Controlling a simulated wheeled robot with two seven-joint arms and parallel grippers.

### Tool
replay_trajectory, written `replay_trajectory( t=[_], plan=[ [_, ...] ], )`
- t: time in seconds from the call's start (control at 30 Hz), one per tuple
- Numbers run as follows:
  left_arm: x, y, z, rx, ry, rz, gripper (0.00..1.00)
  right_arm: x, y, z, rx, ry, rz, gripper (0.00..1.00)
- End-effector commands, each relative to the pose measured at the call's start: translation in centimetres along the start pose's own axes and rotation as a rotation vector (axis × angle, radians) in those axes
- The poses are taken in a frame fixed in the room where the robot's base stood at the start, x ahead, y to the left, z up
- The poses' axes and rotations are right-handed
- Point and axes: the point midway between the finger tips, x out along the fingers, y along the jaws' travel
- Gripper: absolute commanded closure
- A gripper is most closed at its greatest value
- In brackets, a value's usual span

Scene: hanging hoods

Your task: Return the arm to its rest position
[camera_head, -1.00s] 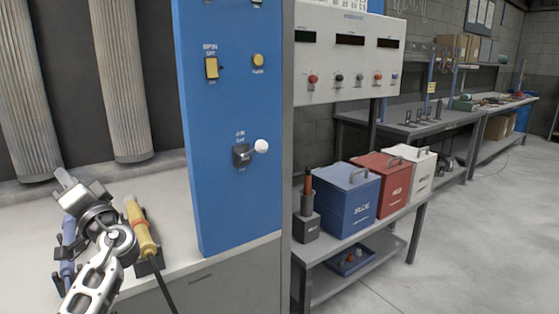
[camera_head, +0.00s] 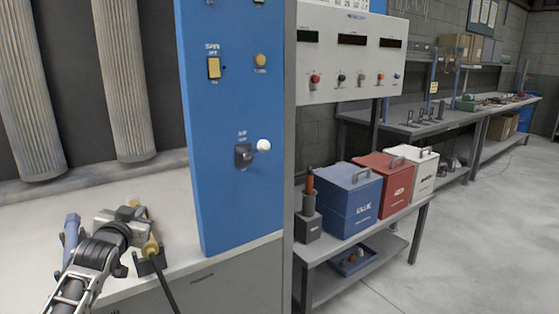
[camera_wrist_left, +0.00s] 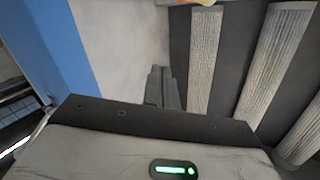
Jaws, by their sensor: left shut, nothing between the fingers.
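My left arm comes in from the lower left in the head view. Its gripper (camera_head: 128,216) is over the pale bench, left of the blue panel. The fingers show shut and empty in the left wrist view (camera_wrist_left: 162,88). The gripper covers most of the yellow-handled tool (camera_head: 151,247), which stands in a dark holder; I cannot tell if they touch. A blue-handled tool (camera_head: 71,238) stands just left of the gripper. My right gripper is not in view.
The blue panel (camera_head: 238,120) carries a yellow switch (camera_head: 214,68) and a lever with a white knob (camera_head: 264,145). Blue, red and white boxes sit on a table (camera_head: 330,247) at right. The floor at right is clear.

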Motion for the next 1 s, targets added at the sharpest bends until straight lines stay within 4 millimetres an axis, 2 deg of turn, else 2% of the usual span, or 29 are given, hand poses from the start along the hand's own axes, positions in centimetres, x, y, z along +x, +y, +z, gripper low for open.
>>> replay_trajectory(
  t=[0.03,0.17,0.27,0.37,0.47,0.6,0.7,0.8,0.9,1.0],
  plan=[
    [-1.1,1.9,2.6,0.01,-0.034,0.028,1.0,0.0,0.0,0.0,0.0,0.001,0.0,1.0],
    [-3.6,5.4,6.3,0.012,-0.075,0.084,1.0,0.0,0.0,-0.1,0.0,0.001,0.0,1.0],
    [-6.3,8.3,9.5,0.006,-0.112,0.133,1.0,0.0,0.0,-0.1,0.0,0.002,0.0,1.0],
    [-9.9,11.6,12.9,-0.006,-0.158,0.191,1.0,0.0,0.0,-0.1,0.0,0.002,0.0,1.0],
    [-15.1,15.1,16.5,-0.033,-0.215,0.259,1.0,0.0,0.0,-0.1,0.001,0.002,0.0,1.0],
    [-23.8,19.6,20.4,-0.093,-0.305,0.35,1.0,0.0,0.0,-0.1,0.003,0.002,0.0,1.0],
    [-29.4,21.6,21.7,-0.141,-0.364,0.395,1.0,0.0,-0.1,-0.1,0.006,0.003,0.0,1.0],
    [-33.5,22.7,22.2,-0.181,-0.409,0.422,1.0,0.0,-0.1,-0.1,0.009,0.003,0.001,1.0],
    [-35.9,23.2,22.2,-0.206,-0.436,0.435,1.0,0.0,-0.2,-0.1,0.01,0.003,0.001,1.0],
    [-36.9,23.4,22.2,-0.218,-0.448,0.44,1.0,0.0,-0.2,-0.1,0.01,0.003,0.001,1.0]
  ],
)
